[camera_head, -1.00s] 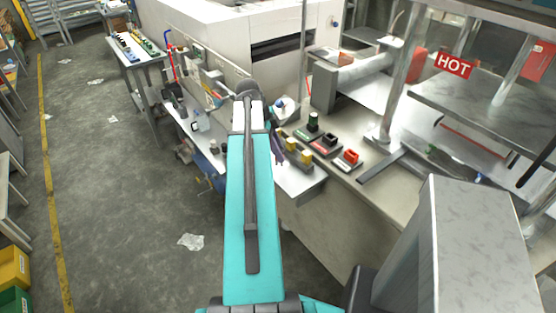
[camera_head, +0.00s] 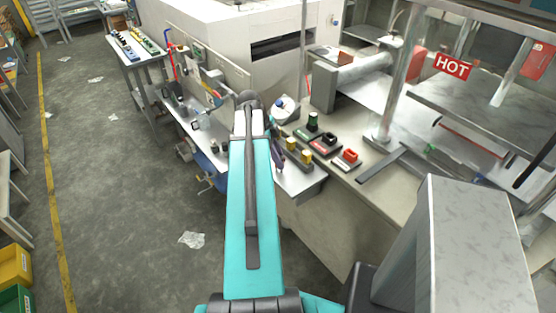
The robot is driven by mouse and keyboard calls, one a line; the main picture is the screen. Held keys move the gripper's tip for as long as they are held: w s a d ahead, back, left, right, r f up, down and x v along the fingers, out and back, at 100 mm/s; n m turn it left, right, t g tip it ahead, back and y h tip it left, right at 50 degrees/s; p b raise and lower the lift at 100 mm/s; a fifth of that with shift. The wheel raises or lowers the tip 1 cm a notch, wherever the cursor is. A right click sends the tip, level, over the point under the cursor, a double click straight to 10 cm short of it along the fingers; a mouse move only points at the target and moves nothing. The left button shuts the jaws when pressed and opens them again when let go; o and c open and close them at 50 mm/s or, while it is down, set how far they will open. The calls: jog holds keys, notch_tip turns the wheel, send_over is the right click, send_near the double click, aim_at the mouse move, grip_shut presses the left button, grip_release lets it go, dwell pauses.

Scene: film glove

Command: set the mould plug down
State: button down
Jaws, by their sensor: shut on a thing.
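My teal arm reaches away over the bench corner. A small dark part of my gripper (camera_head: 279,146) shows just right of the arm's far end, low over the near end of the bench. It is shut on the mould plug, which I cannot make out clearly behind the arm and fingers. A dark green cylinder (camera_head: 312,122) stands on a base behind, and a red block (camera_head: 350,155) sits on another base to the right. Whether the held plug touches the bench is hidden.
A metal frame with a red HOT sign (camera_head: 453,65) stands at the right. A white and blue item (camera_head: 286,106) lies behind the gripper. Open floor lies to the left.

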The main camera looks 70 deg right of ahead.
jog(key=shift+f, duration=0.15)
jog(key=c, duration=1.5)
grip_release()
jog(key=shift+c, duration=0.2)
jog(key=d+b+v, duration=0.1)
jog(key=b+v, duration=0.2)
jog(key=v, duration=0.9)
jog(key=shift+a+r, duration=0.2)
jog(key=shift+a, duration=0.25)
